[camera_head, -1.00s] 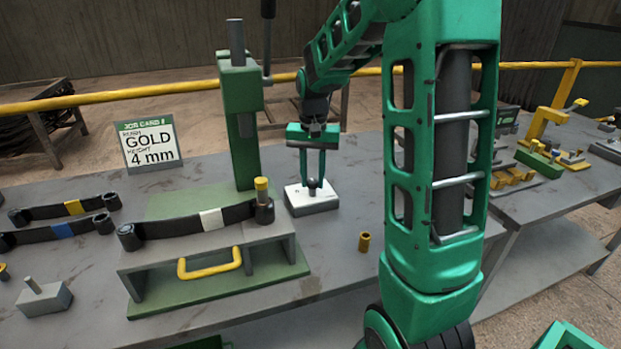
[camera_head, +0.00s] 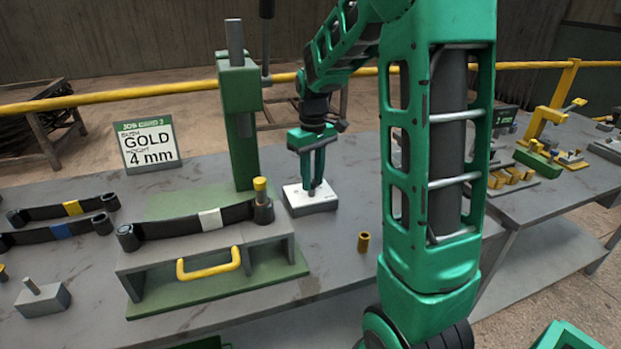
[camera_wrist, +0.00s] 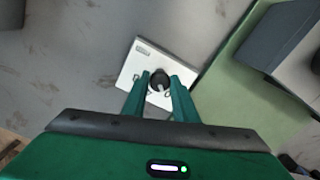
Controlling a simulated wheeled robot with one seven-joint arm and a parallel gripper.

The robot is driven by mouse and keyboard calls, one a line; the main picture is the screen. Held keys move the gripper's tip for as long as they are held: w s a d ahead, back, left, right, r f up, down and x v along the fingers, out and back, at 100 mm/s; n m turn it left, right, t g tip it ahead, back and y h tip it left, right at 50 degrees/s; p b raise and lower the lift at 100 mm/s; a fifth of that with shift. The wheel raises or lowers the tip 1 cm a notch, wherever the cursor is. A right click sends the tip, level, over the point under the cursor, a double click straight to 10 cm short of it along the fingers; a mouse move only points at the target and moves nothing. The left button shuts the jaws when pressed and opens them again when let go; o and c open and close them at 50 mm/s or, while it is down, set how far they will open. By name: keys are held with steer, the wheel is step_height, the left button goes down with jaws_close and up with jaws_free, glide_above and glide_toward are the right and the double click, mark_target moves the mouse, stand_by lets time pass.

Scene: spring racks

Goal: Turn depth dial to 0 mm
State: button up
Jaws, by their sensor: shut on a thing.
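The depth dial is a dark round knob (camera_wrist: 158,80) on a white plate (camera_head: 309,203) lying on the grey bench. In the wrist view the plate (camera_wrist: 135,75) bears small markings too small to read. My gripper (camera_head: 313,185) points down over the plate, and in the wrist view its green fingers (camera_wrist: 160,92) stand on either side of the knob, shut on it. In the head view the fingers largely hide the knob. The dial's setting cannot be read.
A green press (camera_head: 240,120) stands left of the plate. A grey fixture (camera_head: 265,236) holds a dark leaf spring (camera_head: 170,227) with a white band. A job card (camera_head: 149,146) reads GOLD, 4 mm. A small brass bush (camera_head: 363,242) stands right of the fixture.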

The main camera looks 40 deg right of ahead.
mark_target(312, 181)
steer(key=shift+w+r+n, duration=0.1)
steer(key=shift+w+n, duration=0.05)
steer(key=shift+n, duration=0.25)
steer(key=o, duration=1.1)
steer(key=shift+c, duration=0.2)
step_height(312, 181, up, 11)
steer(key=shift+f, duration=0.2)
steer(key=s+a+f+m, duration=0.1)
steer(key=s+f+m, duration=0.3)
steer(key=s, duration=1)
steer(key=s+a+f+m, duration=0.1)
steer(key=s+f+m, duration=0.3)
steer(key=s, duration=1)
steer(key=shift+s+a+f, duration=0.2)
steer(key=shift+s+f, duration=0.05)
